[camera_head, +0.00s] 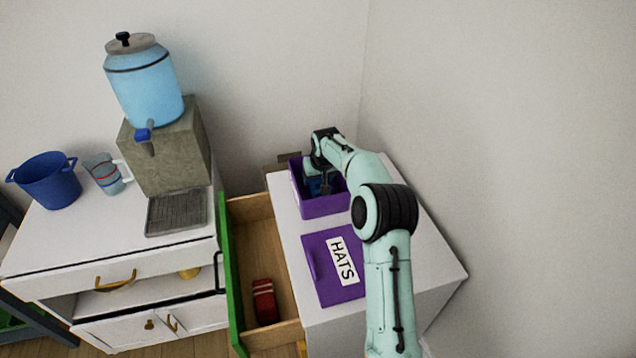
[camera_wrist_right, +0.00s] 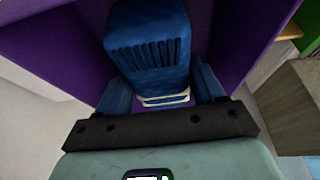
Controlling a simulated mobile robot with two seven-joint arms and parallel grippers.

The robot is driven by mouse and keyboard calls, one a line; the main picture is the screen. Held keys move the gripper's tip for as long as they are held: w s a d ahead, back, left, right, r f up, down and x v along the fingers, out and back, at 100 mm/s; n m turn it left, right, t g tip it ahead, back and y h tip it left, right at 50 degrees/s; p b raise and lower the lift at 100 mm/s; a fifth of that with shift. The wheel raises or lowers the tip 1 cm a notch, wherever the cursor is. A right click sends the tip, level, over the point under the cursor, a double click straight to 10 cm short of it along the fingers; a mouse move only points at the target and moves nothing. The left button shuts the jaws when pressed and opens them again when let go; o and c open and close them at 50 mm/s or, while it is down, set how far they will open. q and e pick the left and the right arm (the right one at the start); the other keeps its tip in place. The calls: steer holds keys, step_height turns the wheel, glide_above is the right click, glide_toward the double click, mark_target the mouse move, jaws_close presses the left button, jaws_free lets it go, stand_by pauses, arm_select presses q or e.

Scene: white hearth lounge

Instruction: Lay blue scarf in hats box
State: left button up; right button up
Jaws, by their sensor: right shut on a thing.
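The purple hats box (camera_head: 322,208) stands open on the white cabinet. Its lid (camera_head: 318,282), with a HATS label, lies flat in front of it. My right gripper (camera_head: 324,188) reaches down into the box and is shut on the blue scarf. The scarf (camera_wrist_right: 148,45) shows folded, with ribbed ends, between the fingers in the right wrist view. Purple box walls (camera_wrist_right: 55,45) surround it there. I cannot tell whether the scarf touches the box floor. In the head view my arm hides most of the scarf. My left gripper is not in view.
An open drawer (camera_head: 258,215) with a green front holds a red folded item (camera_head: 264,302). A white counter on the left carries a blue drink dispenser (camera_head: 148,85), a blue pot (camera_head: 47,182) and a clear cup (camera_head: 104,173). Walls close in behind and right.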

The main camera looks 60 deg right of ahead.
steer(key=shift+f, duration=0.85)
steer(key=shift+f, duration=0.1)
steer(key=shift+f, duration=0.15)
steer(key=o, duration=1.1)
steer(key=shift+c, duration=0.2)
steer(key=shift+s+r, duration=0.1)
steer(key=shift+r, duration=0.45)
steer(key=v, duration=1.1)
steer(key=shift+r, duration=0.2)
